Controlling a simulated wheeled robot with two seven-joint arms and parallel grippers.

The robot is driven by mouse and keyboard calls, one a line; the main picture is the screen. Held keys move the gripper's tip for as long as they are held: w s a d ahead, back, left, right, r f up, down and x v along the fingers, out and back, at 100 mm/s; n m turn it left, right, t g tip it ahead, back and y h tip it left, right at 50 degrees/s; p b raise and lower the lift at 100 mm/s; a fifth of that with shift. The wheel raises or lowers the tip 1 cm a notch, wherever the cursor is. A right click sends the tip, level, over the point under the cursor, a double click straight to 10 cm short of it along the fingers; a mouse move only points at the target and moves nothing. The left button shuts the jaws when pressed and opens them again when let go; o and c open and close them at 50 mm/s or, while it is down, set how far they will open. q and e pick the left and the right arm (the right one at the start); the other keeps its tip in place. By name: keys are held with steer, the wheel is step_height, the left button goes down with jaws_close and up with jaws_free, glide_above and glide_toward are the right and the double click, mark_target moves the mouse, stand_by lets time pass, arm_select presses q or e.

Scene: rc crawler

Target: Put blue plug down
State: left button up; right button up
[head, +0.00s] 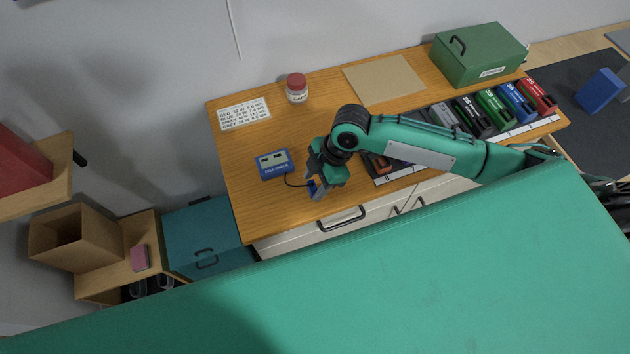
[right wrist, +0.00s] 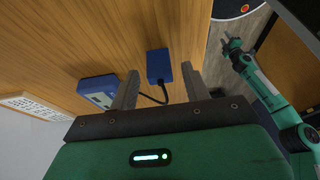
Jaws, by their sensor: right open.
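The blue plug (right wrist: 159,66) lies on the wooden tabletop just beyond my right fingertips, apart from both fingers. A dark cable runs back from it. The plug also shows in the head view (head: 311,186), partly hidden by my right gripper (head: 322,187). In the right wrist view my right gripper (right wrist: 160,82) is open, its fingers spread with nothing between them but table and cable. The cable leads to a blue box with a pale face (head: 274,163), which also shows in the right wrist view (right wrist: 98,91). My left gripper (right wrist: 233,46) is small there, clear of the table.
A red-lidded jar (head: 297,89), a printed card (head: 245,113) and a tan board (head: 384,82) lie further back. A green box (head: 481,54) stands at the back right. Coloured battery packs (head: 515,102) sit in a row in front of it. The table's left front is bare.

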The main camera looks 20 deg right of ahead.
steer(key=b+v, duration=0.2)
steer(key=v, duration=0.9)
steer(key=shift+r, duration=0.25)
steer(key=shift+d, duration=0.15)
